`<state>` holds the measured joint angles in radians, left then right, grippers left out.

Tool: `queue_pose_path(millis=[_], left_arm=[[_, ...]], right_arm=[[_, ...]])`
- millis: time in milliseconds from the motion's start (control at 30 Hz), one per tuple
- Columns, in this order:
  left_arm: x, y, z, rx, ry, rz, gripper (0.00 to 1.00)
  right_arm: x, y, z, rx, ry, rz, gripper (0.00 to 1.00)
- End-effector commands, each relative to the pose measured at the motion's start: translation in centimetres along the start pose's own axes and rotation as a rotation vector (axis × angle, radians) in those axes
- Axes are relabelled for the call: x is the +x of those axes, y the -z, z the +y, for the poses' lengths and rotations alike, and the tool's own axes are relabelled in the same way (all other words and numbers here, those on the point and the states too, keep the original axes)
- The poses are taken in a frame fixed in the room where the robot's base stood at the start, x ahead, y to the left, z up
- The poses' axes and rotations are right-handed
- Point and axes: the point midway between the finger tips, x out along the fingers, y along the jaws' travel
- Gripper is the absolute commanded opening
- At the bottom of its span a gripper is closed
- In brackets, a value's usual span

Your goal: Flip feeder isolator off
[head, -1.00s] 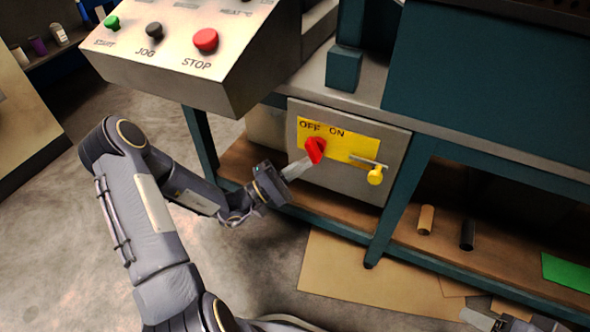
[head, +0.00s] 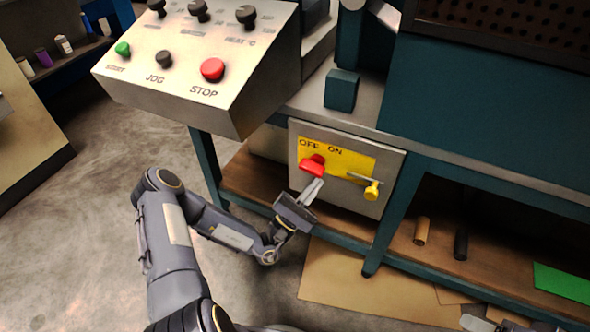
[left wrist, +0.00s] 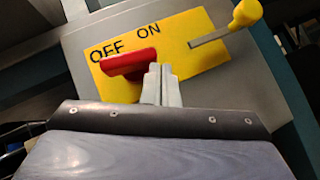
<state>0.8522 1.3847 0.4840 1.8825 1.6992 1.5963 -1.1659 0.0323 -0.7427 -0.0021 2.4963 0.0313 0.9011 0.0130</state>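The feeder isolator is a red rotary handle (head: 312,166) on a yellow plate (head: 340,160) marked OFF and ON, on a grey box. In the left wrist view the red handle (left wrist: 128,64) lies crosswise, slightly tilted, just below the word OFF. My left gripper (head: 316,182) is at the handle's lower right side. In the left wrist view its two fingers (left wrist: 162,72) are together, with their tips against or very close to the handle's right end; the handle is not between them. My right gripper (head: 474,322) shows only partly at the bottom right edge, away from the box.
A yellow knob on a lever (head: 371,190) sits right of the handle. The sloped control panel (head: 180,105) with a red STOP button (head: 213,69) overhangs to the upper left. A teal frame leg (head: 385,235) stands right of the box. Two small cylinders lie on the lower shelf.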

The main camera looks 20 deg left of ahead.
Motion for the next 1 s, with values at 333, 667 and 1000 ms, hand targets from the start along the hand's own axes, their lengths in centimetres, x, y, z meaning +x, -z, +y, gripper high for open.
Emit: queue_pose_path(millis=[333,667,1000], left_arm=[[0.45,-0.45,-0.36,0.000,0.000,-0.001,0.00],[0.44,-0.45,-0.49,0.000,0.001,-0.001,0.00],[0.32,-0.30,-0.52,0.000,0.001,0.000,0.00]], right_arm=[[-1.34,0.68,-0.62,0.000,0.000,0.000,0.59],[-1.47,0.74,-0.68,0.000,0.000,0.000,0.59],[-1.36,0.68,-0.62,0.000,0.000,0.000,0.59]])
